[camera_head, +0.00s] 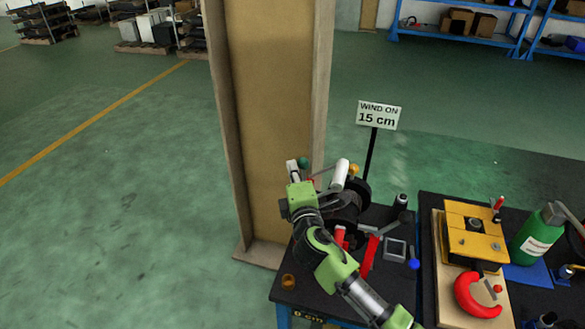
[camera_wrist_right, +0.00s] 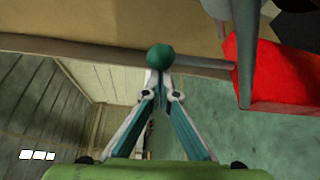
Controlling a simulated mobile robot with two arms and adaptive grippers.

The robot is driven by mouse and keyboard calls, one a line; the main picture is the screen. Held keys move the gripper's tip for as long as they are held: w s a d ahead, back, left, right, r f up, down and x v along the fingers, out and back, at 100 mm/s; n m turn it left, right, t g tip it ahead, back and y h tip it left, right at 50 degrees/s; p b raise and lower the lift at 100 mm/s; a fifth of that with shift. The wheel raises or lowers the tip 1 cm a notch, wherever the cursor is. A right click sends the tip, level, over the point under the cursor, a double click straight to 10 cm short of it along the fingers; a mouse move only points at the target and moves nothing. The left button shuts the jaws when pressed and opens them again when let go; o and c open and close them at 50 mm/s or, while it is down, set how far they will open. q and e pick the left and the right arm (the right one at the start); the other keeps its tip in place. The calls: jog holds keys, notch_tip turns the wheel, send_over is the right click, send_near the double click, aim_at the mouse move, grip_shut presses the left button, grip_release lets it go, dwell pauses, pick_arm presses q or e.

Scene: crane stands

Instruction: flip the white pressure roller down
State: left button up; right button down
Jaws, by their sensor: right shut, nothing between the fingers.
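The white pressure roller (camera_head: 340,175) is a short white cylinder, tilted up, on the dark machine (camera_head: 343,207) at the table's back left corner. My right arm hides part of the machine. My left gripper is not in view.
A tall wooden panel (camera_head: 270,100) stands close behind the gripper. A sign reading "WIND ON 15 cm" (camera_head: 378,116) rises behind the machine. A red block (camera_wrist_right: 270,75) is right of the fingers. A yellow fixture (camera_head: 474,232) and green bottle (camera_head: 537,235) stand on the right.

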aim_at(306, 166)
jog(key=d+m+b, duration=0.1)
jog(key=b, duration=0.2)
jog(key=d+m+t+b, duration=0.1)
jog(key=b, duration=0.2)
jog(key=shift+s+f, duration=0.1)
jog(key=shift+s, duration=0.3)
jog(key=shift+d+m, duration=0.3)
jog(key=shift+m, duration=0.1)
jog(key=shift+s+d+r, duration=0.25)
jog(key=shift+d+r, duration=0.1)
jog(key=shift+d, duration=0.3)
jog(key=shift+w+a, duration=0.1)
